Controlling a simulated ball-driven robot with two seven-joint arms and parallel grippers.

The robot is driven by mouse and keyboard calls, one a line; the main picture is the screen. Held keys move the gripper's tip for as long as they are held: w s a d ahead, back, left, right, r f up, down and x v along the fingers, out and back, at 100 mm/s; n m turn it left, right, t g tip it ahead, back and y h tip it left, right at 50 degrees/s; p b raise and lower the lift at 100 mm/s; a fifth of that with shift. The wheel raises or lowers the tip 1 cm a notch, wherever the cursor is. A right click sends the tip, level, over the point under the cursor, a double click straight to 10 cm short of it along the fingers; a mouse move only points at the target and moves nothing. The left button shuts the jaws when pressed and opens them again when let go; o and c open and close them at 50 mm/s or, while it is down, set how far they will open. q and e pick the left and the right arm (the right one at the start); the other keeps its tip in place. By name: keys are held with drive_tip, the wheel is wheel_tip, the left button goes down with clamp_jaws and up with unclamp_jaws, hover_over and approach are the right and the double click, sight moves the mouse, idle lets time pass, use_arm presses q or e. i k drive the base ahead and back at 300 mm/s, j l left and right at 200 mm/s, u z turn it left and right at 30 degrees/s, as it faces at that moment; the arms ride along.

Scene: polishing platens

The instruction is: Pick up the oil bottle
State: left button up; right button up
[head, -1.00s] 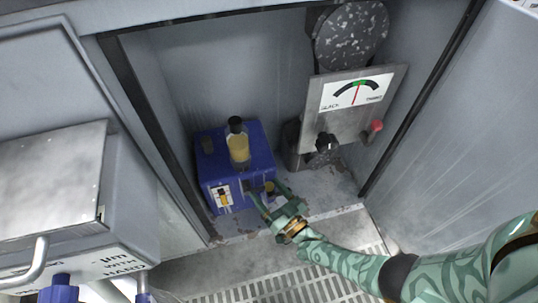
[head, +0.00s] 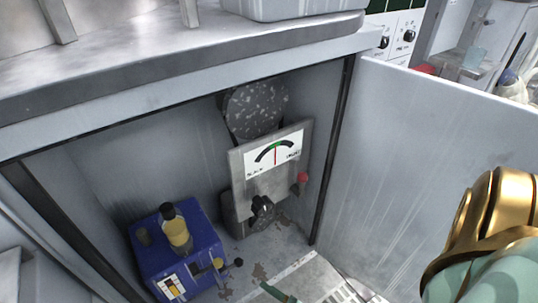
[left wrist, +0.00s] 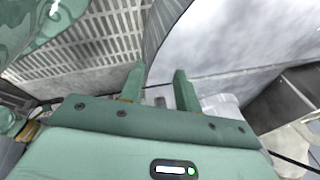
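The oil bottle (head: 177,234), with yellow contents and a black cap, stands upright on a blue box (head: 205,240) inside the open cabinet, at lower left in the head view. No gripper touches it. A green finger (head: 278,293), apparently of my right gripper, just enters at the bottom edge, to the right of the box and apart from it; the rest of that gripper is out of frame. My left gripper (left wrist: 157,79) shows only in the left wrist view, its two fingers apart with nothing seen held between them. The bottle is not recognisable there.
A gauge panel (head: 270,165) with a black knob (head: 262,208) and red-tipped lever (head: 302,178) stands right of the box, below a speckled disc (head: 256,110). The cabinet's open door (head: 410,150) bounds the right side. A metal worktop (head: 160,65) overhangs the opening.

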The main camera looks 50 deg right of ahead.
sight(171, 220)
drive_tip(key=k+l, duration=0.1)
drive_tip(key=k, duration=0.9)
